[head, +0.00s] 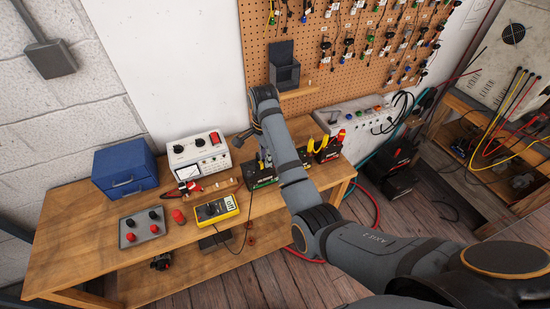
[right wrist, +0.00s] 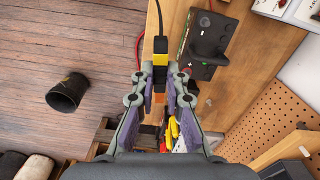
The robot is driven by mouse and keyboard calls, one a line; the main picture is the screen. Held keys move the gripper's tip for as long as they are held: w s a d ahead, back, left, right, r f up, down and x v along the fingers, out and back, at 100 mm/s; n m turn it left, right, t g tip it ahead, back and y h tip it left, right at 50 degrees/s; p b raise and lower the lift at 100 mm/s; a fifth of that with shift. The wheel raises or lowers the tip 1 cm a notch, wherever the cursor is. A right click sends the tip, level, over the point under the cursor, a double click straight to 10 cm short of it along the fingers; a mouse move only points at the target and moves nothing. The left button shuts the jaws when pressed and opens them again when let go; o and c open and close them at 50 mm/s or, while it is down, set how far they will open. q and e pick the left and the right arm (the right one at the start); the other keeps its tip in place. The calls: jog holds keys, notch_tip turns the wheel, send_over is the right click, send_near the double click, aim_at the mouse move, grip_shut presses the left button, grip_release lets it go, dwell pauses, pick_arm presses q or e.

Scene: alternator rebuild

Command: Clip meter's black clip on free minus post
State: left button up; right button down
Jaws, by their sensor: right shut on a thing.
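The yellow meter (head: 216,208) lies on the wooden bench, with a dark lead hanging past the front edge. My right gripper (head: 263,160) points down over a black battery (head: 262,179) with a green label, partly hidden behind my forearm. In the right wrist view my right gripper (right wrist: 162,95) is shut on a black-and-yellow clip (right wrist: 160,62), seemingly the meter's black clip, with a black cable running from it. A black battery top (right wrist: 206,38) lies beside the clip, apart from it in the picture. I cannot make out the free minus post. My left gripper is out of view.
A second black battery (head: 326,152) with yellow and red clips stands right of my forearm. A white gauge box (head: 198,155), blue drawer box (head: 125,170) and grey knob plate (head: 142,227) stand on the left. The bench's front left is clear. A black bin (right wrist: 68,92) stands on the floor.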

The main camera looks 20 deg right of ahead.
jog(key=shift+d+y, duration=0.3)
jog(key=w+d+m+t+y+b, duration=0.4)
jog(key=d+m+t+y, duration=0.1)
jog(key=d+m+t, duration=0.2)
jog(key=w+d+m+t+y+b, duration=0.4)
jog(key=d+m+t+y, duration=0.1)
jog(key=d+m+t, duration=0.2)
pick_arm(q)
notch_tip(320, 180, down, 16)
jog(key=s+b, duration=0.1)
jog(key=b, duration=0.7)
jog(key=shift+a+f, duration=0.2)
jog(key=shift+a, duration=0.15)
pick_arm(e)
notch_tip(320, 180, down, 10)
jog(key=shift+d+t, duration=0.2)
jog(key=shift+t, duration=0.2)
pick_arm(q)
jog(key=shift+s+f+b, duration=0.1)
jog(key=shift+b, duration=0.2)
pick_arm(e)
jog(key=shift+s, duration=0.1)
